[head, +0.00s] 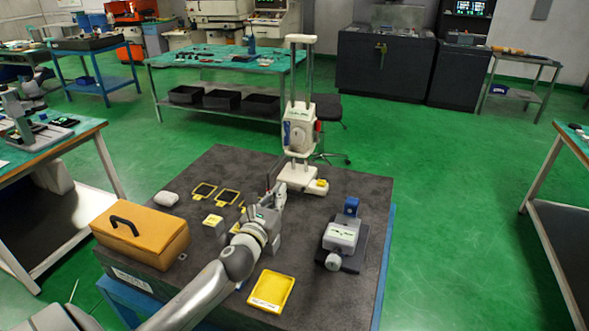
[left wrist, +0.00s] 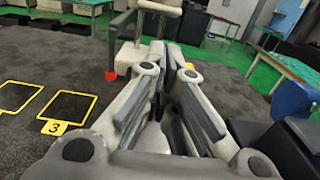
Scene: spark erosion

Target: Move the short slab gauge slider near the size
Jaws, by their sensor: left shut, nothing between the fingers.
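A white column gauge (head: 300,92) with two upright posts stands on the dark slab table. Its slider (head: 299,132), a white housing with a round dial, sits about partway down the posts. The gauge's white base (head: 301,178) rests on the slab. My left gripper (head: 275,190) is shut and empty, low over the slab just in front of the base. In the left wrist view its fingers (left wrist: 172,55) are together, with a grey arm with a red tip (left wrist: 111,74) to their left. I cannot tell whether the fingers touch the gauge. My right gripper is not in view.
On the slab table (head: 215,262) are an orange case (head: 142,236), yellow-framed squares (head: 228,197), a yellow tray (head: 271,291) and a grey-white device (head: 341,236) on the right. Bare slab lies between tray and device. Green floor is open beyond.

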